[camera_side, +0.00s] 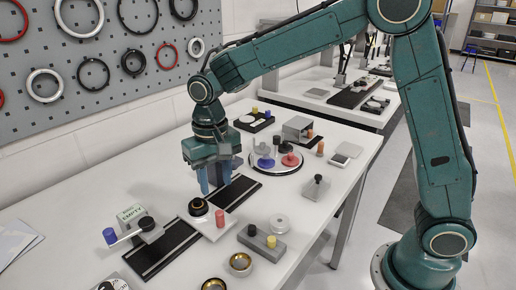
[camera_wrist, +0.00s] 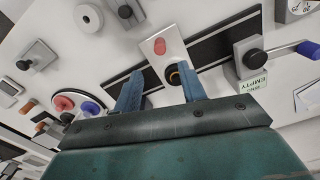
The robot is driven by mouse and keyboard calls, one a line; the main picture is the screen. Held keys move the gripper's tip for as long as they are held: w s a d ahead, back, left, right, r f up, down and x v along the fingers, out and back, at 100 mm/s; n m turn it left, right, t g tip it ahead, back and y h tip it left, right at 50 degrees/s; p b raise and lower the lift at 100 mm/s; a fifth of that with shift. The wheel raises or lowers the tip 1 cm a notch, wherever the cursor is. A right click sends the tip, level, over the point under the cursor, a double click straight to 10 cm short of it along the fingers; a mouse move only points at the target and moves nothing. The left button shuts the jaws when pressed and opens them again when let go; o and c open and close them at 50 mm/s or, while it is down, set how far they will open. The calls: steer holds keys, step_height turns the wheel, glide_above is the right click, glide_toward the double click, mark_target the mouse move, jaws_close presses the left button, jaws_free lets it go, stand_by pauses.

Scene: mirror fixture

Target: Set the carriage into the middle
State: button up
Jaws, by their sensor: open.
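The carriage (camera_side: 208,230) appears to be the white plate with a red peg and a black-and-gold round part on it. It sits across the dark rail (camera_side: 165,248), with rail showing on both sides. My gripper (camera_side: 215,188) is open and empty, its blue fingers pointing down near the rail's far part, just beyond the carriage in the side view. In the wrist view, the carriage plate (camera_wrist: 150,49) is ahead of my gripper (camera_wrist: 160,88), with the round part partly hidden by a finger. I cannot tell the fingertips' height above the rail.
A grey block with a blue-handled lever (camera_side: 123,235) and a label reading EMPTY stands at the rail's near end. A round tray (camera_side: 290,165) with red and blue pieces is to the right.

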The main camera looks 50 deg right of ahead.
steer(key=shift+r, duration=1.45)
steer(key=s+d+r+n+t, duration=0.1)
steer(key=s+d+r+t, duration=0.1)
steer(key=s+d+r, duration=0.3)
steer(key=s+d+r+t, duration=0.1)
steer(key=s+d+r, duration=0.2)
steer(key=s, duration=0.4)
steer(key=s+d+f+n+t, duration=0.1)
steer(key=s+d, duration=0.3)
steer(key=s, duration=0.8)
steer(key=shift+s+d+n+t, duration=0.15)
steer(key=shift+d+n+t, duration=0.1)
steer(key=shift+n+t, duration=0.4)
steer(key=shift+f, duration=0.1)
